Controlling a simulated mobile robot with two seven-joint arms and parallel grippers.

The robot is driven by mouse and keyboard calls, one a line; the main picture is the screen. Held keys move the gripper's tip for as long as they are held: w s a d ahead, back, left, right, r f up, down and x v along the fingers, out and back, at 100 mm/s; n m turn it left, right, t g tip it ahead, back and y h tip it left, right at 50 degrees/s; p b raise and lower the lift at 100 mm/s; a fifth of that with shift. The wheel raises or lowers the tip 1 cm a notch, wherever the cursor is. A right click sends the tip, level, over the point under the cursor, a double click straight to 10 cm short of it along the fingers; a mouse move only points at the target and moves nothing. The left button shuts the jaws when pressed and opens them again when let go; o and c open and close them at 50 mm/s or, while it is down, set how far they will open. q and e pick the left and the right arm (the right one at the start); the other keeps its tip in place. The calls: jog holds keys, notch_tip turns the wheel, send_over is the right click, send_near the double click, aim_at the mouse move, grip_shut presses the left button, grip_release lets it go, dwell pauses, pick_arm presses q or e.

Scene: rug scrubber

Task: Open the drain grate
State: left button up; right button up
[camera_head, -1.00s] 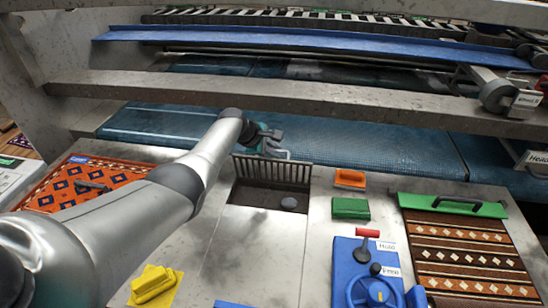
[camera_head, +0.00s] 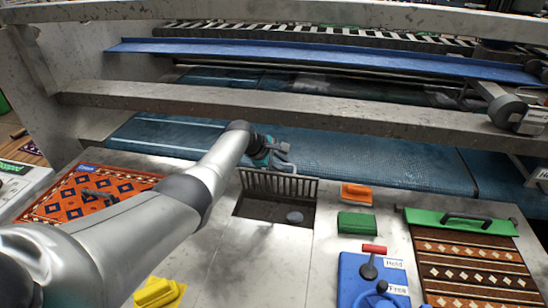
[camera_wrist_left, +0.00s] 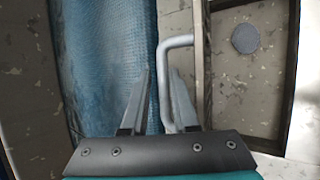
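The dark slatted drain grate (camera_head: 278,186) stands raised, near upright, at the far edge of the square drain pit (camera_head: 258,210). In the left wrist view, its pale bent handle (camera_wrist_left: 177,41) shows at the fingertips. My left gripper (camera_head: 280,152) is just beyond the top of the grate. In the left wrist view, the fingers of my left gripper (camera_wrist_left: 159,85) are apart; one bar of the handle appears between them, nearer the right finger. Contact cannot be told. A round grey disc (camera_head: 294,217) lies in the open pit, also visible in the left wrist view (camera_wrist_left: 245,38). My right gripper is out of view.
A blue conveyor belt (camera_head: 370,160) lies behind the grate, under a grey crossbeam (camera_head: 330,115). Orange (camera_head: 356,191) and green (camera_head: 356,222) blocks sit right of the pit. A blue lever panel (camera_head: 360,270), patterned rugs and a yellow block (camera_head: 157,292) are nearer.

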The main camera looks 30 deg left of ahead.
pick_arm(q)
jog(key=shift+s+a+r+p, duration=0.2)
jog(key=shift+s+r+p, duration=0.15)
jog(key=shift+r+p, duration=0.25)
jog(key=p+v, duration=0.5)
jog(key=v, duration=0.8)
jog(key=shift+s+r, duration=0.3)
